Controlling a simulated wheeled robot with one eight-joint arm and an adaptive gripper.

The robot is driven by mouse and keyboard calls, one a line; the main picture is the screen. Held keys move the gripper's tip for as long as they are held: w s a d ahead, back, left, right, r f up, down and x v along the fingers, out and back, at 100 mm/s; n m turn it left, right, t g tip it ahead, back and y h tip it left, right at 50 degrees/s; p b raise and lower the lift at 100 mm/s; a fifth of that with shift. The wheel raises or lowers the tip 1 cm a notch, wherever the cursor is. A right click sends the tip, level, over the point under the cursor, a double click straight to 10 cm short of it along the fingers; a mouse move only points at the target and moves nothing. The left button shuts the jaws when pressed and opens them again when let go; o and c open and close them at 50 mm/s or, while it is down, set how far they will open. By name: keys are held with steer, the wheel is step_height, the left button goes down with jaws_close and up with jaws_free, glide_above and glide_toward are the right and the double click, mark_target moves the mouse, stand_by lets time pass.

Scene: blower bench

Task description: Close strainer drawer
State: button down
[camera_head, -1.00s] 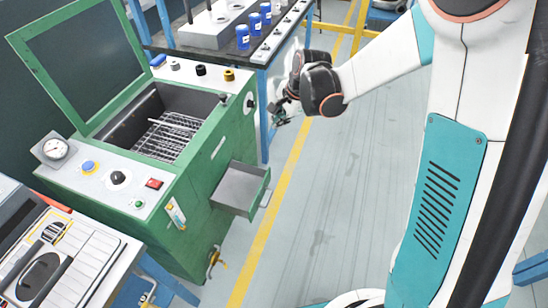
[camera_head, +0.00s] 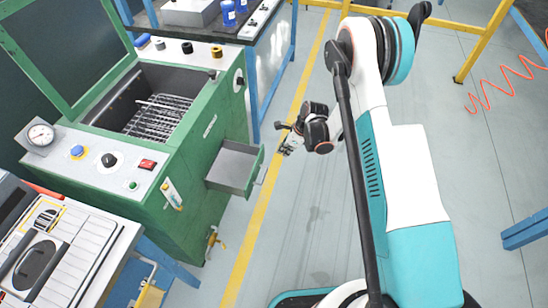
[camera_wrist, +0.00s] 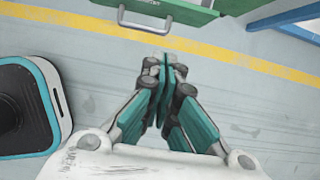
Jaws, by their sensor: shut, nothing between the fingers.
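The strainer drawer (camera_head: 236,166) is a grey tray with a green front. It stands pulled out from the right side of the green machine (camera_head: 150,205) in the head view. Its front and metal handle (camera_wrist: 146,18) show at the top of the wrist view. My gripper (camera_head: 285,138) is to the right of the drawer in the head view, apart from it. In the wrist view my gripper's fingers (camera_wrist: 164,85) are together with nothing between them, over the floor short of the handle.
A yellow floor line (camera_head: 262,200) runs beside the machine. A brass tap (camera_head: 212,243) sticks out low on the machine. The floor right of the drawer is clear.

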steer(key=b, duration=0.4)
glide_toward(267, 169)
step_height(267, 169, down, 2)
steer(key=shift+w+a+r+b, duration=0.1)
steer(key=shift+w+a+b, duration=0.25)
steer(key=shift+a, duration=0.55)
steer(key=shift+w+a+r+b, duration=0.1)
steer(key=shift+w+a+b, duration=0.25)
steer(key=shift+a, duration=0.6)
steer(key=shift+w, duration=0.1)
